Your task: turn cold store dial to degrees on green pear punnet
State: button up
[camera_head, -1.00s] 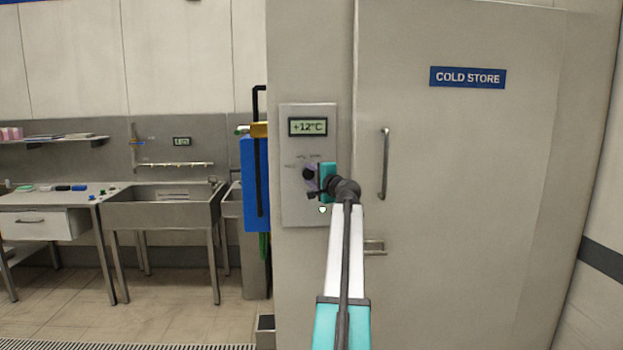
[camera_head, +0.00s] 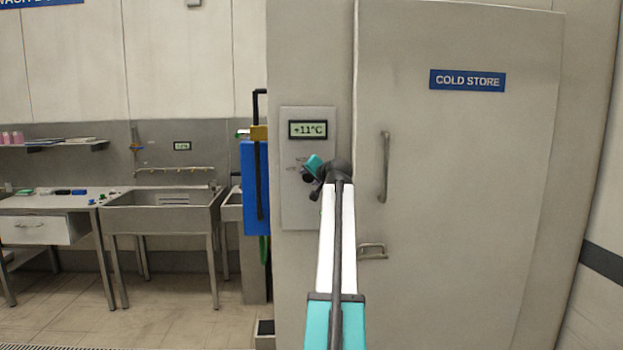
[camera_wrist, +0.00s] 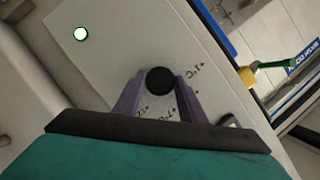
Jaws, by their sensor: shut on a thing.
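The cold store control panel (camera_head: 293,212) is a pale plate on the wall left of the cold store door. Its display (camera_head: 308,129) reads +11°C. In the wrist view the black round dial (camera_wrist: 160,81) sits between the two purple fingers of my gripper (camera_wrist: 157,92), which is shut on it. Small printed marks ring the dial, partly hidden by the fingers. In the head view my gripper (camera_head: 311,176) is at the dial and my wrist covers part of it. No green pear punnet is in view.
The cold store door (camera_head: 460,200) has an upright handle (camera_head: 384,166). A blue panel (camera_head: 249,188) hangs left of the control panel. A sink (camera_head: 160,212) and a steel table (camera_head: 55,200) stand further left. A white round button (camera_wrist: 81,34) is on the panel.

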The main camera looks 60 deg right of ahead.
jog(key=shift+a+f, duration=0.1)
jog(key=shift+f, duration=0.1)
jog(key=o, duration=1)
jog(key=shift+r, duration=0.1)
jog(key=shift+r, duration=0.1)
jog(key=b+v, duration=0.2)
jog(key=v, duration=1.1)
jog(key=shift+s+a+r, duration=0.1)
jog(key=shift+s+a, duration=0.15)
jog(key=shift+s, duration=0.05)
jog(key=shift+w, duration=0.1)
